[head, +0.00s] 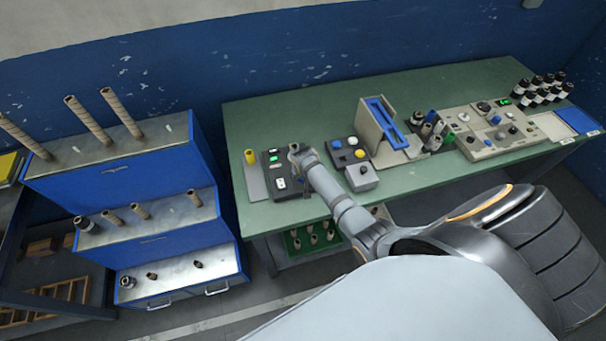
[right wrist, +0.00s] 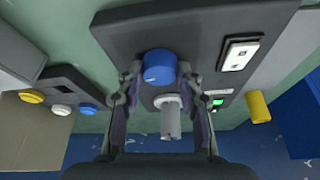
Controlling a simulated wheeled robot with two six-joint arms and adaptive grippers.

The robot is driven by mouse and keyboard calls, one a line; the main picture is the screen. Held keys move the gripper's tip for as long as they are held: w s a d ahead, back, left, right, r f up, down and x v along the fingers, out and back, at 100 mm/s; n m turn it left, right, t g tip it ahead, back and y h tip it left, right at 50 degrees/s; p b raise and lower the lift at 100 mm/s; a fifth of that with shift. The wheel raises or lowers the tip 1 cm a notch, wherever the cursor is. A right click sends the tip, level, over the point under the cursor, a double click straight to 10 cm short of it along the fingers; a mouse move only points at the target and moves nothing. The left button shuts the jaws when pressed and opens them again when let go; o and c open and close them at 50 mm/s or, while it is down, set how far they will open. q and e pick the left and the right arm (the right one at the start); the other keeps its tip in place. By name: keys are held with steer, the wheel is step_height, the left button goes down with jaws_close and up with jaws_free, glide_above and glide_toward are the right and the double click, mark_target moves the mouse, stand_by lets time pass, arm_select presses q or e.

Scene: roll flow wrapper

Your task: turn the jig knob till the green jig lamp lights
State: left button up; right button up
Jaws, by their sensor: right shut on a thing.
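The dark jig panel (head: 289,189) lies at the left part of the green bench; it also shows in the right wrist view (right wrist: 120,36). My right gripper (head: 296,152) reaches over it. In the right wrist view my right gripper (right wrist: 160,76) is shut on the blue jig knob (right wrist: 158,66), one fingertip on each side. The knob is hidden by my gripper in the head view. A pale grey peg-like part (right wrist: 170,118) stands between the fingers, apart from the knob. A small bright green patch (head: 273,158) shows on the panel, also in the wrist view (right wrist: 218,102); I cannot tell whether it is lamp or display. My left gripper is out of view.
A white switch (right wrist: 240,53) sits on the panel. A yellow cylinder (head: 250,156) stands on a grey plate to its left. A button box (head: 345,149) and a blue-railed stand (head: 384,123) are to the right. A blue drawer cabinet (head: 115,175) stands left of the bench.

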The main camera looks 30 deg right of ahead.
stand_by(0.3)
steer(key=o, duration=1.2)
steer(key=shift+c, duration=0.2)
steer(key=v, duration=1.2)
steer(key=shift+w+a, duration=0.1)
steer(key=shift+w, duration=0.05)
